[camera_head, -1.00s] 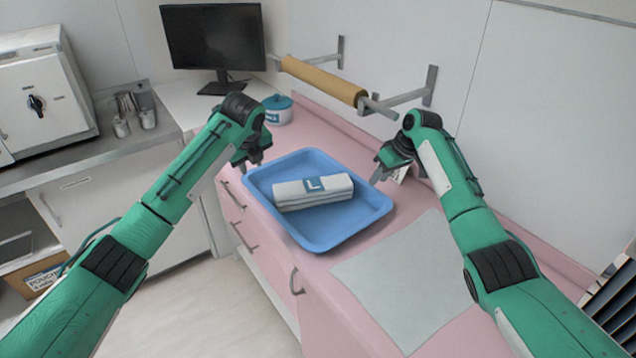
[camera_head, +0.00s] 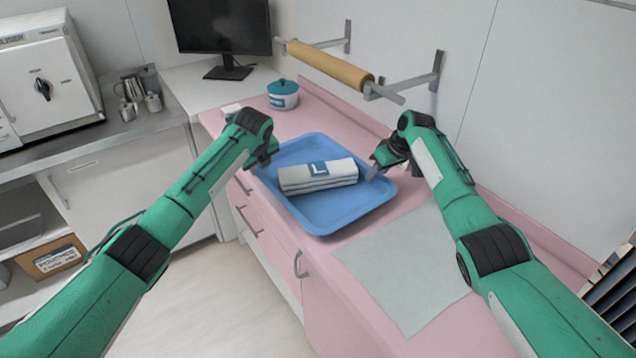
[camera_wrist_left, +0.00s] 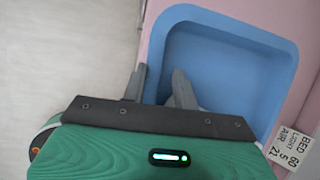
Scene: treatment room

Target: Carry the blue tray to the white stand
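The blue tray (camera_head: 335,222) lies on the pink counter with a folded white towel (camera_head: 300,182) in it, marked with a blue "L" label. My left gripper (camera_head: 262,166) is at the tray's left rim. In the left wrist view its fingers (camera_wrist_left: 159,88) stand apart, one on each side of the tray's rim (camera_wrist_left: 158,60); contact is not clear. My right gripper (camera_head: 374,170) is at the tray's right rim, its fingers small and partly hidden, so its opening cannot be told. I cannot make out a white stand in these views.
A grey-white sheet (camera_head: 405,270) lies on the counter right of the tray. A blue-lidded pot (camera_head: 283,95) stands behind, below a wall rail with a yellow roll (camera_head: 328,66). A monitor (camera_head: 222,28) is at the back. Open floor (camera_head: 215,290) lies to the left.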

